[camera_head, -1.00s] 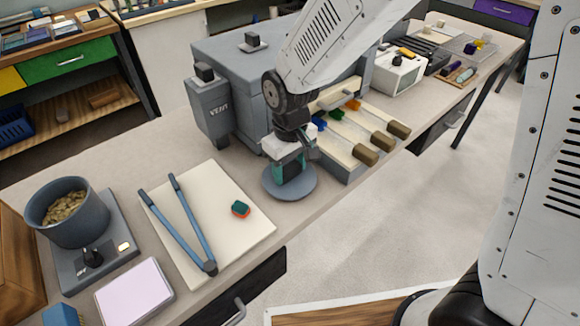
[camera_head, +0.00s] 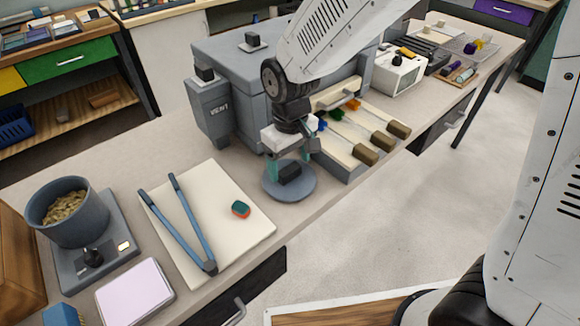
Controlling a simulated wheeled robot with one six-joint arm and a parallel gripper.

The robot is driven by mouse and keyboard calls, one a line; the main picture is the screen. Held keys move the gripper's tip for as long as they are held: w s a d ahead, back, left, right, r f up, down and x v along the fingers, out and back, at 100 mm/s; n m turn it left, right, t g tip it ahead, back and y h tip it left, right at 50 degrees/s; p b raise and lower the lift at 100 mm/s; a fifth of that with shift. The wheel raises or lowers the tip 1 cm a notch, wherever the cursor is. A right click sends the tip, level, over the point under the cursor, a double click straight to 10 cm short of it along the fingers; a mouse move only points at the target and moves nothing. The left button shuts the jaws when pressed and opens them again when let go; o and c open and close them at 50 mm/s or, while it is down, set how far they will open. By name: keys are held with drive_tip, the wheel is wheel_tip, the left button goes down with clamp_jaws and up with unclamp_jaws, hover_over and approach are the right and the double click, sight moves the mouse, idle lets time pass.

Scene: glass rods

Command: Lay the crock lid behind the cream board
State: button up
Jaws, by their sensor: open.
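The crock lid (camera_head: 301,190) is a flat blue-grey disc with a dark block knob. It lies on the bench to the right of the cream board, close to the bench's front edge. The cream board (camera_head: 222,190) lies flat, with blue tongs (camera_head: 186,228) and a small green and red block (camera_head: 240,209) on it. My gripper (camera_head: 288,166) is open just above the lid, its teal fingertips around or just above the knob. I cannot tell whether they touch it. The knob shows between them.
A grey vented machine (camera_head: 209,108) stands behind the lid. A rack with wooden-handled tools (camera_head: 345,145) is right of the lid. A blue-grey crock of pellets (camera_head: 65,210) stands on a scale at left, beside a pale pad (camera_head: 134,292). Bare bench lies behind the board.

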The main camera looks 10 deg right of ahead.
wheel_tip(320, 180, up, 10)
drive_tip(key=s+d+r+m, duration=0.2)
drive_tip(key=s+d+r, duration=0.15)
drive_tip(key=d, duration=0.25)
drive_tip(key=s+d+r+m, duration=0.1)
drive_tip(key=s+d+r, duration=0.25)
drive_tip(key=d, duration=0.25)
drive_tip(key=s+d+m+t, duration=0.1)
drive_tip(key=s+d+m, duration=0.2)
drive_tip(key=s+d, duration=0.5)
drive_tip(key=s, duration=0.3)
drive_tip(key=shift+s+d+r+m, duration=0.2)
drive_tip(key=shift+s+d+m, duration=0.05)
drive_tip(key=shift+s+m, duration=0.1)
drive_tip(key=shift+s+d+f, duration=0.1)
drive_tip(key=shift+s+d, duration=0.05)
drive_tip(key=shift+s, duration=0.3)
drive_tip(key=c, duration=0.6)
drive_tip(key=n+g, duration=0.1)
drive_tip(key=n, duration=2.2)
hover_over(289, 171)
drive_tip(key=f, duration=1.1)
drive_tip(key=shift+s+d, duration=0.1)
drive_tip(key=shift+s, duration=0.1)
drive_tip(key=shift+w+n, duration=0.2)
drive_tip(key=shift+n, duration=0.55)
drive_tip(key=shift+w+f, duration=0.2)
drive_tip(key=shift+f, duration=1.75)
drive_tip(key=shift+w+f, duration=0.15)
drive_tip(key=shift+f, duration=1.8)
